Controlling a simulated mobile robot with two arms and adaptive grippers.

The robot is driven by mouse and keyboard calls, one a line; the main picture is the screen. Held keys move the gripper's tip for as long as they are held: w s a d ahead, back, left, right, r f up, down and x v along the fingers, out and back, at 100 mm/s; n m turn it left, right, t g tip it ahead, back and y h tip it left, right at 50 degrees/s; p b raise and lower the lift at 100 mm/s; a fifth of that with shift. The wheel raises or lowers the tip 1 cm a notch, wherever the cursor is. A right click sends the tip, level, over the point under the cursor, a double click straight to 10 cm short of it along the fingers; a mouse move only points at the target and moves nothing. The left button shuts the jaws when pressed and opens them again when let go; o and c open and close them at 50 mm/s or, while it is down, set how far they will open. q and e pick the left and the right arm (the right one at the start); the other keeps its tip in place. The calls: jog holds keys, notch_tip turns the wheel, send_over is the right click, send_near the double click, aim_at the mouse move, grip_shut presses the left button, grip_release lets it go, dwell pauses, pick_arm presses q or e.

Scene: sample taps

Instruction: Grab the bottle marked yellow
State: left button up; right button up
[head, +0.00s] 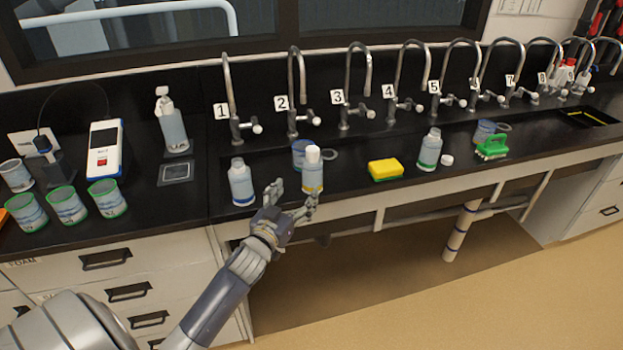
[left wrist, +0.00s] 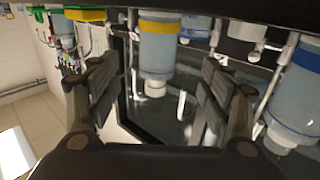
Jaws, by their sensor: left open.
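The bottle marked yellow (head: 312,172) stands upright on the black counter, with a white cap and a yellow band near its base. My left gripper (head: 292,196) is open in front of it, at the counter's front edge. In the left wrist view, which looks upside down, the yellow-banded bottle (left wrist: 157,48) shows ahead between the spread fingers of the gripper (left wrist: 160,78). The fingers do not visibly touch it. My right gripper is not in view.
A blue-banded bottle (head: 241,183) stands left of the gripper and a green-banded bottle (head: 429,150) farther right. A blue cup (head: 299,150) is behind the yellow-marked bottle. A yellow sponge (head: 385,169) lies to its right. Numbered taps (head: 345,100) line the back.

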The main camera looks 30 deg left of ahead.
aim_at(308, 175)
pick_arm(q)
jog(key=w, duration=0.5)
jog(key=shift+a+r+p, duration=0.3)
jog(key=shift+a+p, duration=0.05)
jog(key=shift+w+a, duration=0.15)
jog(key=shift+w, duration=0.25)
jog(key=shift+w+r+p, duration=0.15)
jog(key=shift+w+p, duration=0.15)
jog(key=shift+w, duration=0.25)
jog(key=shift+w+a+p, duration=0.2)
jog(key=shift+w, duration=0.8)
jog(key=shift+w+a+p, duration=0.15)
jog(key=shift+w, duration=0.85)
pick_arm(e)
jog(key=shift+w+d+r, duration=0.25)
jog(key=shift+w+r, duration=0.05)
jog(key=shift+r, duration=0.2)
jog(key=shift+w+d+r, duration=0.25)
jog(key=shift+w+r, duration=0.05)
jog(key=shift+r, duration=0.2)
pick_arm(q)
jog(key=shift+c, duration=0.2)
jog(key=c, duration=1.3)
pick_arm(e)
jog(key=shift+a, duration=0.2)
